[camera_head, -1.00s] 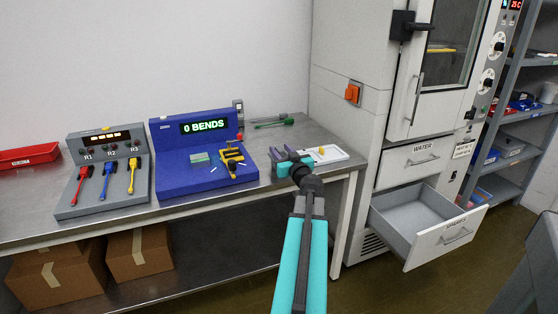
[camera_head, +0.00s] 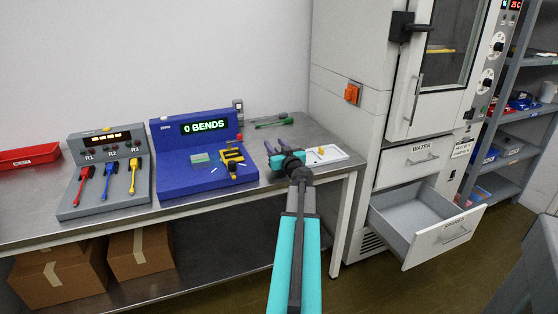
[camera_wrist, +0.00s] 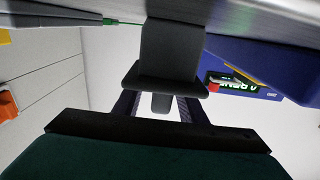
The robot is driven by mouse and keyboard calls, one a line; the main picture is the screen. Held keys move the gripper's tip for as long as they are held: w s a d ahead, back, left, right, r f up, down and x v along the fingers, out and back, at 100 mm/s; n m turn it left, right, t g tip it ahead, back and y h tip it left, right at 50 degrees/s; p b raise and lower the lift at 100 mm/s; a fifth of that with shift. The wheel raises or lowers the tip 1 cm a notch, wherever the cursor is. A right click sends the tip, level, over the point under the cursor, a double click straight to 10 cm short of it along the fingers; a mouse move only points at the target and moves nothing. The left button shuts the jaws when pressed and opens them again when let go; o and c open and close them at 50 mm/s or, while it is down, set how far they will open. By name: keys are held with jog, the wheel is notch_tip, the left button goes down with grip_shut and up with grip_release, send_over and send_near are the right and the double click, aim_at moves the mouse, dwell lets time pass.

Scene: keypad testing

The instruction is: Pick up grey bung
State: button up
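My gripper (camera_head: 273,146) is above the bench, just left of a white tray (camera_head: 340,159). The tray holds a small yellow piece (camera_head: 321,150) and a small dark piece.
A blue bend tester (camera_head: 190,175) reading "0 BENDS" stands left of my gripper. A grey panel (camera_head: 105,140) with red, blue and yellow plugs is further left. A green-tipped tool (camera_head: 270,123) lies behind. An open drawer (camera_head: 415,215) juts out from the cabinet at right.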

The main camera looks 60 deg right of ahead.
dwell(0.3)
grip_shut()
jog(key=shift+r, duration=0.15)
jog(key=s+a+r+b, duration=0.1)
jog(key=s+r, duration=0.1)
jog(key=s, duration=0.6)
jog(key=s+a+r+b, duration=0.1)
jog(key=s+r, duration=0.1)
jog(key=s, duration=0.5)
jog(key=shift+s+a+r, duration=0.35)
jog(key=shift+s, duration=0.05)
dwell(0.3)
